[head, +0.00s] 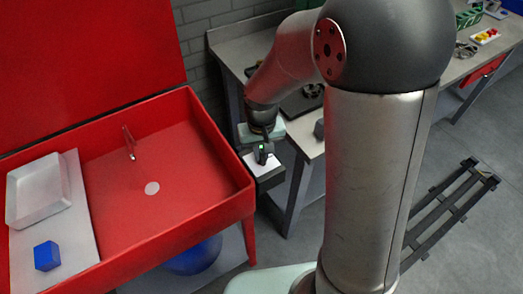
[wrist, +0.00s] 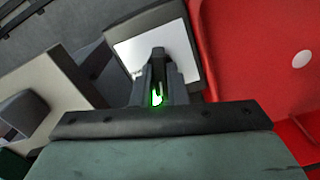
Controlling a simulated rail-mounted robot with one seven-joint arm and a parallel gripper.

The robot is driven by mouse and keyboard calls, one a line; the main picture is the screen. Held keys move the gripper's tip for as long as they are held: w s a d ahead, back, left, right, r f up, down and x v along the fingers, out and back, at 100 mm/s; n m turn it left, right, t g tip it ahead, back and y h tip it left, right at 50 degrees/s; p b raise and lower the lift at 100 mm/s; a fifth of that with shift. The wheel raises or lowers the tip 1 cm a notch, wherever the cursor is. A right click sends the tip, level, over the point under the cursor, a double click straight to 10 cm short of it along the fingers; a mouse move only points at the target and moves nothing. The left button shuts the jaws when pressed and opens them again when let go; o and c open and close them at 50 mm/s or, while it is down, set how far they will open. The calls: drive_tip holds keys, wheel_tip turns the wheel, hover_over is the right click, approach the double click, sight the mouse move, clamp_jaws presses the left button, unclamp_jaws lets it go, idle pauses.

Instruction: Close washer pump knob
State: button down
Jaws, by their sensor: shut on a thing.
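The washer pump is a dark box (head: 270,180) with a white top plate, fixed beside the right wall of the red washer sink (head: 150,170). It also shows in the wrist view, where its white plate (wrist: 130,50) lies beyond my fingers. My gripper (head: 262,158) reaches down over this plate, and its fingers (wrist: 158,62) are shut on the knob. The knob itself is mostly hidden between the fingers, so its turn angle cannot be told. A small green glow shows between the fingers in both views.
A grey workbench (head: 300,130) stands just right of the pump. A white tray (head: 38,190) and a blue block (head: 47,256) rest on the sink's left side. A tap (head: 129,143) stands in the sink. A blue rounded container (head: 195,258) is below.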

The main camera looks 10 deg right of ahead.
sight(262, 154)
drive_tip(key=shift+f+n+b, duration=0.1)
drive_tip(key=shift+n+b, duration=0.35)
drive_tip(key=shift+n, duration=1.35)
drive_tip(key=c, duration=1.4)
unclamp_jaws()
drive_tip(key=shift+c, duration=0.2)
wheel_tip(262, 154, up, 18)
drive_tip(key=shift+f+b, duration=0.15)
drive_tip(key=shift+b, duration=0.3)
